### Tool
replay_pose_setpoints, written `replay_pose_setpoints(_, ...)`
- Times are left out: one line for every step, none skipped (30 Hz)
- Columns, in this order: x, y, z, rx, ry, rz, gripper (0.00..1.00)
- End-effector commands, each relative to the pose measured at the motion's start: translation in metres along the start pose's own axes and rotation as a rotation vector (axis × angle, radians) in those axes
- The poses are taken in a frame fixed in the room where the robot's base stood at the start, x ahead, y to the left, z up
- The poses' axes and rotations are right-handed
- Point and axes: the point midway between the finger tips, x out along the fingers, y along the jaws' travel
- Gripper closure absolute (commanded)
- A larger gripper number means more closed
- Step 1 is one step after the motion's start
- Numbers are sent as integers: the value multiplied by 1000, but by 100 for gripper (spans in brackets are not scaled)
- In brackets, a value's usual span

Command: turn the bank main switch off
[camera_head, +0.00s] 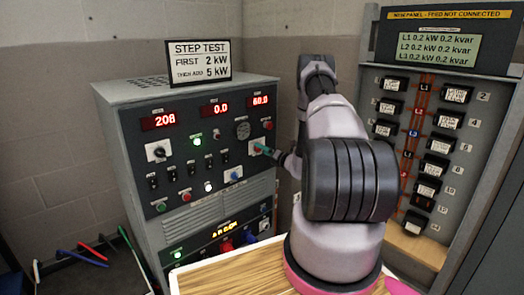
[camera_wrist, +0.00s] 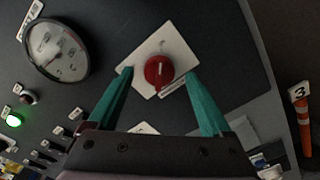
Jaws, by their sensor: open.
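A red rotary switch (camera_wrist: 159,74) on a white square plate fills the middle of the wrist view. Its white pointer mark stands about upright in that picture. The label beside it is too small to read, so I cannot confirm it names the bank main switch. My gripper (camera_wrist: 159,80) is open, with one teal finger on each side of the red knob. I cannot tell whether either finger touches it. In the head view my gripper (camera_head: 261,149) reaches the right side of the grey cabinet front (camera_head: 130,135) and hides most of the red switch.
A black rotary switch (camera_head: 158,151) on a white plate sits at the left of the cabinet. A round gauge (camera_wrist: 55,50) is left of the red switch. A green lamp (camera_head: 197,142) is lit. A breaker panel (camera_head: 430,150) stands at the right, and a wooden top (camera_head: 215,280) is in front.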

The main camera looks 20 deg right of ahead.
Motion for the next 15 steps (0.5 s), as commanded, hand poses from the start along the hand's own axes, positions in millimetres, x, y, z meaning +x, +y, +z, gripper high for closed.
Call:
replay_pose_setpoints(6,0,0,-1,0,1,17)
replay_pose_setpoints(8,0,0,0,0,1,17)
replay_pose_setpoints(10,0,0,0,0,0,17)
replay_pose_setpoints(11,0,0,0,0,0,17)
replay_pose_setpoints(12,0,0,0,0,0,17)
replay_pose_setpoints(13,0,0,0,0,0,17)
replay_pose_setpoints(14,0,0,0,0,0,17)
replay_pose_setpoints(14,0,0,0,0,0,17)
replay_pose_setpoints(14,0,0,0,0,0,17)
replay_pose_setpoints(14,0,0,0,0,-1,17)
replay_pose_setpoints(14,0,0,0,0,0,17)
replay_pose_setpoints(14,0,0,0,0,0,17)
replay_pose_setpoints(14,0,0,0,0,0,17)
replay_pose_setpoints(14,0,0,0,0,0,24)
replay_pose_setpoints(14,0,0,0,0,0,40)
